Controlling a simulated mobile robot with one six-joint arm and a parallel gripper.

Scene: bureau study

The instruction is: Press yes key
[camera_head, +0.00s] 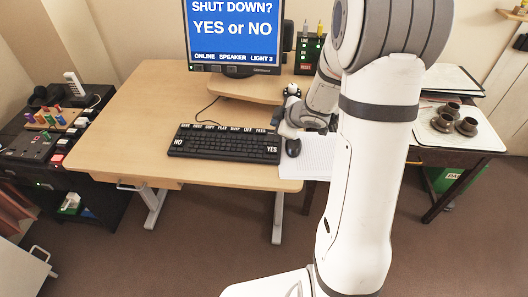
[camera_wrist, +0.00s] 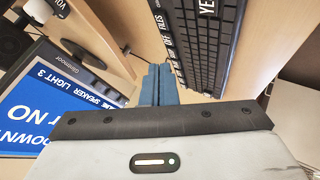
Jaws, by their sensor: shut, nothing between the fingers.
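The black keyboard (camera_head: 222,144) lies on the wooden desk, with a NO key (camera_head: 178,142) at its front left and a YES key (camera_head: 271,150) at its front right. The keyboard (camera_wrist: 195,45) also shows in the wrist view, where the YES key (camera_wrist: 207,8) is partly cut off at the top edge. My gripper (camera_wrist: 158,70) has its blue-grey fingers together and empty, beside the keyboard's FILES end. In the head view my wrist is by the keyboard's right back corner; the fingertips are not clear there. The monitor (camera_head: 234,38) reads "SHUT DOWN? YES or NO".
A black box with buttons (camera_head: 308,55) stands beside the monitor. Brown cups on a tray (camera_head: 430,132) are at the right. The desk left of the keyboard is clear.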

